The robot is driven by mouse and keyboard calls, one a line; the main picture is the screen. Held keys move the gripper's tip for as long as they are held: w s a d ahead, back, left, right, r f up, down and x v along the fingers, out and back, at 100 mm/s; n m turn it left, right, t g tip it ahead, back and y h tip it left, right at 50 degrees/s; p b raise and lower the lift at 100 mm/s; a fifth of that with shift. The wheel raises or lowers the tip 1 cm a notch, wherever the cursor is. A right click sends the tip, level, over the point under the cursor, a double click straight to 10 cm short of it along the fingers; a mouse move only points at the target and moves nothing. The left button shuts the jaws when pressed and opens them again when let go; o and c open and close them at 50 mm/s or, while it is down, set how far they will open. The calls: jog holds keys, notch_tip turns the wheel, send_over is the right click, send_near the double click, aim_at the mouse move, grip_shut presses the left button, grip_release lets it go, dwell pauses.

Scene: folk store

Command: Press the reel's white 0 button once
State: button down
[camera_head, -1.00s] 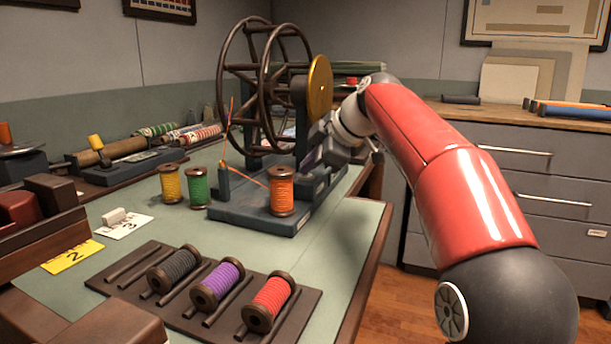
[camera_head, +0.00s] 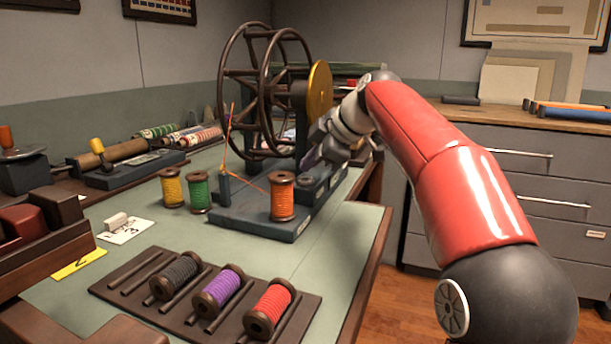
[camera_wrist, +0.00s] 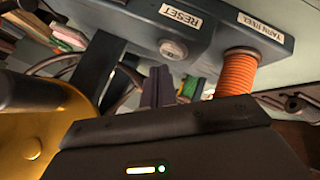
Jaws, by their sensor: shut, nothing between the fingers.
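The reel (camera_head: 231,72) is a large dark spoked wheel on a blue-grey base (camera_head: 255,226), with a brass disc (camera_head: 319,90) on its right. In the wrist view, a round pale button (camera_wrist: 173,48) sits on the base beside a RESET label (camera_wrist: 181,17); its 0 marking is too small to read clearly. My gripper (camera_head: 312,158) is at the right side of the reel, over the base. In the wrist view my gripper's fingertips (camera_wrist: 161,80) are shut and empty, just below the button in the picture; contact cannot be told. The button is not distinguishable in the head view.
An orange spool (camera_head: 282,197) stands on the base's near end, labelled YARN REEL (camera_wrist: 266,26). Yellow (camera_head: 172,188) and green (camera_head: 198,192) spools stand left of it. A rack (camera_head: 125,288) with black, purple and red spools lies in front. Bare table separates rack and base.

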aim_at(310, 180)
notch_tip(310, 180, up, 5)
jog(key=p, duration=0.4)
jog(key=shift+r+p, duration=0.1)
jog(key=shift+p, duration=0.2)
dwell(0.5)
jog(key=s+d+f+m+h, duration=0.1)
jog(key=s+d+f+m, duration=0.1)
jog(key=s, duration=0.3)
jog(key=s+d+f+m+h, duration=0.1)
jog(key=s+d+f+m, duration=0.2)
jog(key=s, duration=0.3)
jog(key=s+d+f+m+h, duration=0.2)
jog(key=s+d+m, duration=0.1)
jog(key=s+m, duration=0.2)
jog(key=shift+s+d+f+t, duration=0.2)
jog(key=shift+d+t, duration=0.1)
jog(key=shift+d, duration=0.1)
jog(key=s+d+f+m+h, duration=0.1)
jog(key=s+d+f+m, duration=0.3)
jog(key=s+f, duration=0.4)
jog(key=s+d+f+m+h, duration=0.2)
jog(key=s+d+f+m, duration=0.2)
jog(key=s+f, duration=0.4)
jog(key=shift+s+d+f+m, duration=0.15)
jog(key=shift+s+f+m, duration=0.15)
jog(key=shift+s+m, duration=0.65)
